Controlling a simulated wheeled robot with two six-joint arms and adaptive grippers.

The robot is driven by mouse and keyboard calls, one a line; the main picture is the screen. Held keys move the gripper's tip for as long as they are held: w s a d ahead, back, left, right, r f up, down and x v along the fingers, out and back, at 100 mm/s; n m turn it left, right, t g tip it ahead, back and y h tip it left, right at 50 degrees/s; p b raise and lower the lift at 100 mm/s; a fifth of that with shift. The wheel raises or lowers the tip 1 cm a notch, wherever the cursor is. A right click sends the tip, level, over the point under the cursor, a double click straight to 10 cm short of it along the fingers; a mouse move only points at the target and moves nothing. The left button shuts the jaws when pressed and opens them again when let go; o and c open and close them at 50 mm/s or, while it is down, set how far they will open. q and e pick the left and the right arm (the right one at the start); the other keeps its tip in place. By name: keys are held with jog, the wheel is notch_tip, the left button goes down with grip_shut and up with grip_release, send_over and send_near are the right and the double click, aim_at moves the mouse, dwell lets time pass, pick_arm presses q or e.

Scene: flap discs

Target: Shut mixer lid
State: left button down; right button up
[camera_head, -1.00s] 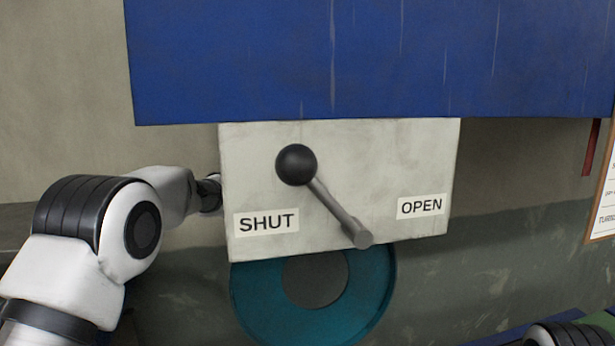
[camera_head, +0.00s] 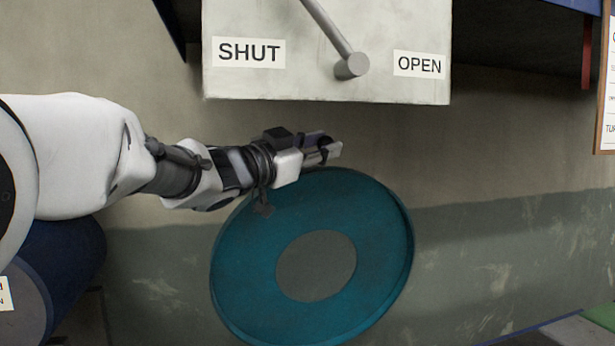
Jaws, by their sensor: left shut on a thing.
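A pale control plate (camera_head: 300,85) hangs at the top, with a SHUT label (camera_head: 248,52) on its left and an OPEN label (camera_head: 419,65) on its right. A grey lever (camera_head: 330,30) slants up and left from its pivot near the plate's lower edge. Its upper end is out of the picture. My left gripper (camera_head: 328,152) is below the plate, apart from the lever. It is shut at the top rim of a teal ring (camera_head: 240,270), which appears to hang from it. The contact is partly hidden. My right gripper is not in view. No lid is clearly visible.
A red strip (camera_head: 587,55) and a white notice (camera_head: 606,90) are at the right edge. A green surface (camera_head: 602,315) is at the lower right. The wall right of the ring is clear.

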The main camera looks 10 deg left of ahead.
pick_arm(q)
jog(key=s+d+f+m+b, duration=0.1)
jog(key=s+d, duration=0.1)
jog(key=s, duration=0.3)
jog(key=shift+s+d+f+m+h, duration=0.2)
jog(key=shift+f+m+h, duration=0.1)
jog(key=shift+f, duration=0.05)
jog(key=c, duration=0.9)
grip_release()
jog(key=shift+o, duration=0.4)
jog(key=shift+w, duration=0.25)
jog(key=shift+s+r, duration=0.1)
jog(key=shift+s, duration=0.05)
